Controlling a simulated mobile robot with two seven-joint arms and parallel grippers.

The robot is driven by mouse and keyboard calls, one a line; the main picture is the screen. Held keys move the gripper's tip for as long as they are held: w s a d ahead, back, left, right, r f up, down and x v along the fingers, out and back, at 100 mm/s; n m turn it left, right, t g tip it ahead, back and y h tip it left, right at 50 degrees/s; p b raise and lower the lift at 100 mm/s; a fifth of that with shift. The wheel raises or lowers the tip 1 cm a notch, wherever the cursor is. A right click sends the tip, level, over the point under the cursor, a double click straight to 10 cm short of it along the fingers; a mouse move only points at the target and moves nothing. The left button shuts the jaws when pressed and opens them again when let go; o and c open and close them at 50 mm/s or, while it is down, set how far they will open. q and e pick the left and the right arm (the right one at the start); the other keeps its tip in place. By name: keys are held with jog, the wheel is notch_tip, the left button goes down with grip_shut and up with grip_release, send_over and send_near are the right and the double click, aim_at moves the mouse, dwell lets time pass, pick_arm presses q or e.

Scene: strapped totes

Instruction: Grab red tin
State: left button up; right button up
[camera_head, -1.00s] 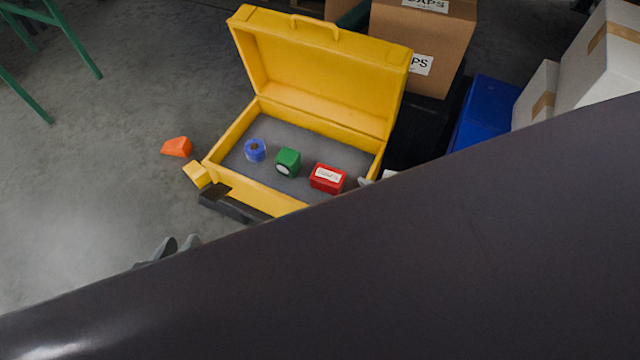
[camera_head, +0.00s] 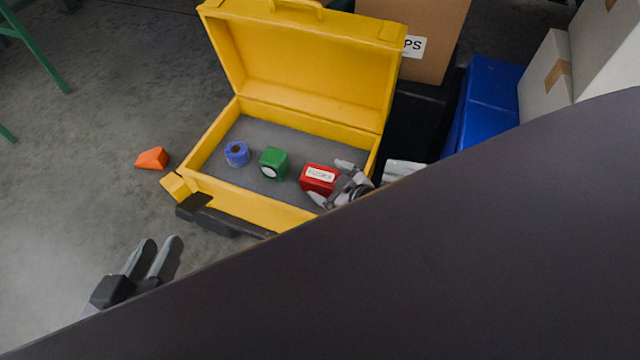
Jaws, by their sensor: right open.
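The red tin (camera_head: 318,180), a small red block with a white label, lies on the grey floor of the open yellow case (camera_head: 222,192), near its right end. My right gripper (camera_head: 332,183) is open at the tin's right side, its fingers spread toward the tin. I cannot tell whether they touch it. My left gripper (camera_head: 163,252) is in front of the case at the lower left, above the floor, its two fingers near each other with a narrow gap. It holds nothing visible.
A green block (camera_head: 274,163) and a blue roll (camera_head: 237,153) sit left of the tin. An orange piece (camera_head: 152,158) lies on the floor outside. The raised lid (camera_head: 305,60) stands behind. A blue bin (camera_head: 488,105) and boxes are at right. A large dark surface hides the lower right.

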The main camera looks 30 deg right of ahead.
jog(key=shift+x, duration=0.75)
jog(key=c, duration=1)
jog(key=shift+s, duration=0.1)
jog(key=shift+c, duration=1.1)
jog(key=shift+r, duration=0.1)
